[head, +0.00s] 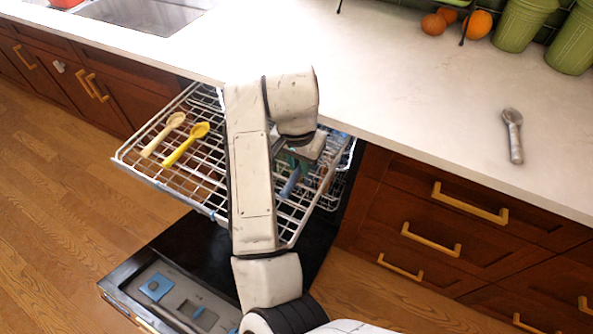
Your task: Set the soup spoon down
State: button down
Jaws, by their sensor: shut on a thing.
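My gripper (299,163) is over the right part of the pulled-out dishwasher rack (216,152), mostly hidden behind my own arm. It is shut on a blue utensil (291,183), which I take for the soup spoon. Only a short blue length shows below the jaws, slanting down over the rack wires. Its other end is hidden, and I cannot tell whether it touches the rack. A yellow spoon (185,145) and a beige wooden spoon (163,134) lie on the left part of the rack.
The open dishwasher door (160,278) is below the rack. A metal scoop (513,135) lies on the white counter (410,100). Orange fruit (478,24) and green canisters (522,25) stand at the back right. A sink (145,14) is at the upper left. The middle counter is clear.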

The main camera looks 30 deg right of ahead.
aim_at(297, 171)
jog(key=shift+w+a+f, duration=0.1)
jog(key=shift+w+f, duration=0.45)
jog(key=shift+f, duration=1.75)
jog(key=shift+f, duration=0.1)
jog(key=c, duration=1.1)
grip_release()
jog(key=shift+o, duration=0.2)
notch_tip(297, 171, up, 12)
jog(key=a, duration=0.1)
jog(key=shift+s+p, duration=0.4)
jog(key=shift+p, duration=0.05)
jog(key=shift+a, duration=0.1)
